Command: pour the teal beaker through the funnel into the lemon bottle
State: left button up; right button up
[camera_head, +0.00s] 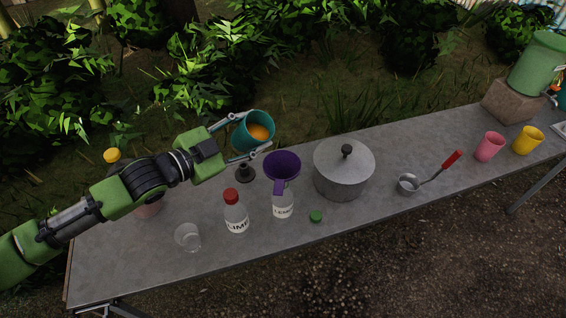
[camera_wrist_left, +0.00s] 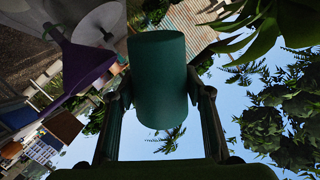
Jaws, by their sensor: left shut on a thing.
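My left gripper (camera_head: 238,136) is shut on the teal beaker (camera_head: 241,138) and holds it above the table. The beaker is tilted, and orange liquid (camera_head: 259,132) shows inside it. It also fills the middle of the left wrist view (camera_wrist_left: 160,85). The purple funnel (camera_head: 283,165) sits upright in the mouth of the lemon bottle (camera_head: 283,205), just right of and below the beaker. The funnel also shows at the left of the left wrist view (camera_wrist_left: 82,62). The lemon bottle is clear with a white label. My right gripper is not in view.
A lime bottle with a red cap (camera_head: 236,212) and a clear cup (camera_head: 188,238) stand left of the lemon bottle. A lidded pot (camera_head: 343,172) stands close on its right, with a green cap (camera_head: 316,216) nearby. A ladle (camera_head: 410,184) and pink (camera_head: 489,147) and yellow (camera_head: 527,140) cups are farther right.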

pick_arm(q)
jog(key=shift+a+f, duration=0.1)
jog(key=shift+a, duration=0.1)
jog(key=shift+d+f+m+b, duration=0.1)
jog(key=shift+d+m+b, duration=0.2)
jog(key=shift+m+b, duration=0.1)
jog(key=shift+a, duration=0.25)
jog(key=shift+s+d+f+m, duration=0.1)
jog(key=shift+d+m, duration=0.2)
jog(key=shift+d, duration=0.1)
jog(key=shift+a+y, duration=0.3)
jog(key=shift+a, duration=0.1)
jog(key=shift+d+r+m, duration=0.25)
jog(key=shift+d+m, duration=0.05)
jog(key=shift+d, duration=0.1)
jog(key=shift+a+y, duration=0.3)
jog(key=shift+a, duration=0.05)
jog(key=shift+d+r+m, duration=0.15)
jog(key=shift+d+m, duration=0.15)
